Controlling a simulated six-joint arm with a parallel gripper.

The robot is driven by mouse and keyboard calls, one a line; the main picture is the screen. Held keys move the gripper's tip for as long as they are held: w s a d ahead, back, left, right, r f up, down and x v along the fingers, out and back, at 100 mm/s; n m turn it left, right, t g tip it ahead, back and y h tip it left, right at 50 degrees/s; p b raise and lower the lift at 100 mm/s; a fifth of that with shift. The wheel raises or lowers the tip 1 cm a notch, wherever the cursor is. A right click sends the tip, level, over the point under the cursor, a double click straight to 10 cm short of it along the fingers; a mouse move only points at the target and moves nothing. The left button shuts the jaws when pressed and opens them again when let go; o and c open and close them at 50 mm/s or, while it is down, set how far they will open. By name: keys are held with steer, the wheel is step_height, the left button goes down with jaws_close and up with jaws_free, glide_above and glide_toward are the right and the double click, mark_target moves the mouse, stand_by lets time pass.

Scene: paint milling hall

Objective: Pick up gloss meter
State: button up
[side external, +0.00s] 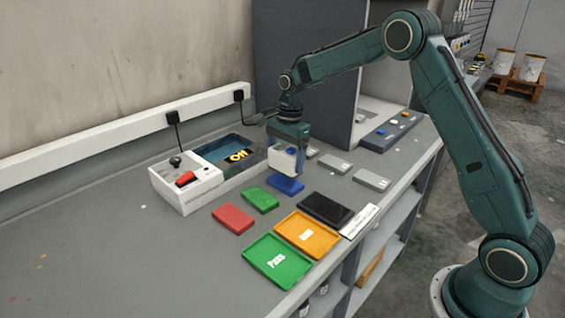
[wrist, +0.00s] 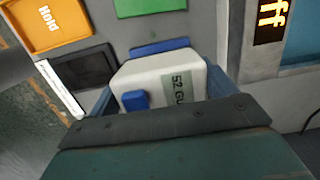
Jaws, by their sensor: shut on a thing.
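The gloss meter (wrist: 160,78) is a white box with a blue button and a label that reads "52 GU". It also shows in the side external view (side external: 284,161), partly covered by my gripper (side external: 287,160). My gripper, also in the wrist view (wrist: 163,88), is shut on the gloss meter, with one finger on each side of it. The gloss meter is over or just behind a blue panel (side external: 285,184). I cannot tell whether they touch. The panel's edge shows beyond the meter in the wrist view (wrist: 160,47).
A green tray (side external: 290,284), an orange tray (side external: 325,245) and a black tray (side external: 325,209) line the bench's front edge. Red (side external: 233,219) and green (side external: 259,200) panels lie behind them. The bench's left part is clear.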

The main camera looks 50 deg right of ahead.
mark_target(284, 151)
step_height(284, 151, up, 6)
steer(key=shift+r, duration=0.25)
stand_by(0.6)
steer(key=s+r, duration=1)
steer(key=s, duration=0.4)
steer(key=shift+s+a, duration=0.35)
steer(key=shift+s, duration=0.05)
step_height(284, 151, down, 16)
steer(key=shift+r, duration=0.2)
steer(key=shift+f, duration=0.1)
steer(key=shift+f, duration=2)
